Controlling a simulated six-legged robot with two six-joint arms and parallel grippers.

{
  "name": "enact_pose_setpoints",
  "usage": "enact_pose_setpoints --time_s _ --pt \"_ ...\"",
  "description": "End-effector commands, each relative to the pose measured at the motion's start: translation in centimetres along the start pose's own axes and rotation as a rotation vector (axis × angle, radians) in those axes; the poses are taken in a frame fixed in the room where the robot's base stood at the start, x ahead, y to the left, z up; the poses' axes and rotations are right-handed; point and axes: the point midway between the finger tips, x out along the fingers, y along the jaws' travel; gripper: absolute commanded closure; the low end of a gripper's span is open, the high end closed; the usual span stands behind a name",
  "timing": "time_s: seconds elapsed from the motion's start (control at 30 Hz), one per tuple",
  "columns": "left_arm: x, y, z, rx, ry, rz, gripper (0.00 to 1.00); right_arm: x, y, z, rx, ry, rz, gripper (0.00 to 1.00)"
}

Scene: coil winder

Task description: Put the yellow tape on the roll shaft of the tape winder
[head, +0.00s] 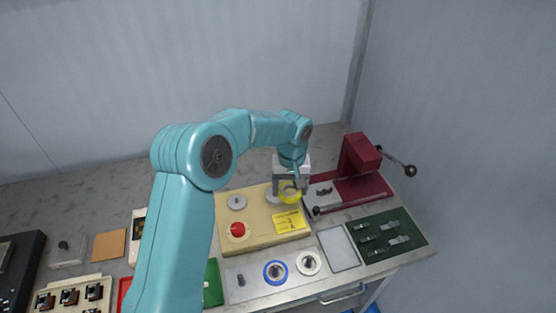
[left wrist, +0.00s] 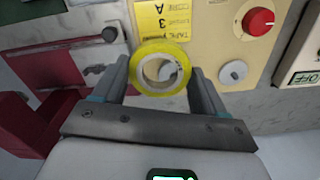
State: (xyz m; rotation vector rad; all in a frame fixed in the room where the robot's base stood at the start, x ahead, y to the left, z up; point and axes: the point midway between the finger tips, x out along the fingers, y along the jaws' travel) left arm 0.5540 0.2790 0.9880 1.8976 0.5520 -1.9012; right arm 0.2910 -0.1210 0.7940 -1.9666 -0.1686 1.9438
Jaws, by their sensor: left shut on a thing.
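The yellow tape (head: 291,197) is a ring held by my left gripper (head: 291,184). In the left wrist view the yellow tape (left wrist: 160,49) sits between the two fingers, which are shut on its sides. It is over the rear right part of a beige machine (head: 263,236), likely the tape winder, with a yellow label (head: 288,222) and a red knob (head: 237,230). Something grey shows through the ring's hole; I cannot tell whether the ring is around a shaft or above it. A grey disc (head: 237,202) stands at the machine's left. My right gripper is not in view.
A dark red device (head: 361,157) with a lever stands close on the right. In front lie a blue-rimmed roll (head: 275,272), a white roll (head: 308,262), an empty grey tray (head: 338,248) and a green mat (head: 389,232) with metal parts. A wall stands behind.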

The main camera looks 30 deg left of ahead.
Motion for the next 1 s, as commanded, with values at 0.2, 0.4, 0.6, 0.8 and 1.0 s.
enact_pose_setpoints --time_s 0.2,0.4,0.6,0.8,1.0 --pt "-0.6 -4.3 -5.6 -0.329 0.000 -0.002 0.58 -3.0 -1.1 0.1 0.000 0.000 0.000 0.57" --pt "0.3 -5.3 -6.4 -0.390 0.002 -0.002 0.58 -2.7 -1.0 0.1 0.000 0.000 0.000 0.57" --pt "2.2 -5.2 -6.3 -0.385 0.000 -0.003 0.58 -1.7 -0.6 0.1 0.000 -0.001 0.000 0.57" --pt "4.2 -5.1 -6.3 -0.382 0.001 -0.002 0.58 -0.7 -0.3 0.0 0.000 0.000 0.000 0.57" --pt "4.8 -4.9 -6.3 -0.379 0.002 -0.002 0.58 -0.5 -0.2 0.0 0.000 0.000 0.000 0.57"
